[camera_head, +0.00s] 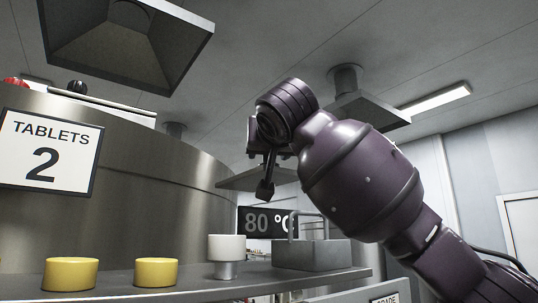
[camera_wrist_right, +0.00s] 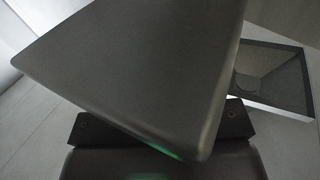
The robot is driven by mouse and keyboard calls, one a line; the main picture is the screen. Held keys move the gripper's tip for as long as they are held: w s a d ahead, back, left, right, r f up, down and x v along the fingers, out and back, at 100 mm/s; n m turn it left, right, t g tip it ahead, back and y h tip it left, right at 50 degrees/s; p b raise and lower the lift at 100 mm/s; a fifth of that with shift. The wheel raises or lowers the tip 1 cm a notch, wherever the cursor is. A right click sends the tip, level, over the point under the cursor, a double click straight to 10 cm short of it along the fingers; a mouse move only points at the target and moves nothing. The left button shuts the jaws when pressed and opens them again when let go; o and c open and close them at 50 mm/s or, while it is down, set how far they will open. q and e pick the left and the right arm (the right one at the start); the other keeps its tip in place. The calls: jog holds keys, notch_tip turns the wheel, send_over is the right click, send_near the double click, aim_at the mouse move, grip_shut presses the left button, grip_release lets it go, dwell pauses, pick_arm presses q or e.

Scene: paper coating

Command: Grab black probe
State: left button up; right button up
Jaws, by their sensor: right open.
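A small black rounded top (camera_head: 78,87) shows at the upper rim of the steel tank in the head view. It may be the black probe; its lower part is hidden behind the rim. My right gripper (camera_head: 266,186) is at the end of the purple arm, raised in mid-air to the right of the tank. It is open, with nothing seen between its fingers, and is well apart from the black top. In the right wrist view a large dark grey surface (camera_wrist_right: 140,70) fills most of the picture; I cannot tell what it is. My left gripper is not in view.
The steel tank (camera_head: 150,160) carries a "TABLETS 2" sign (camera_head: 50,152). A red top (camera_head: 15,81) is at its rim. Yellow pieces (camera_head: 156,271), a white-topped piece (camera_head: 226,250) and a grey handled block (camera_head: 312,254) stand on the ledge below. A hood (camera_head: 125,40) hangs above the tank.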

jog(key=c, duration=1)
grip_shut()
jog(key=shift+r, duration=0.15)
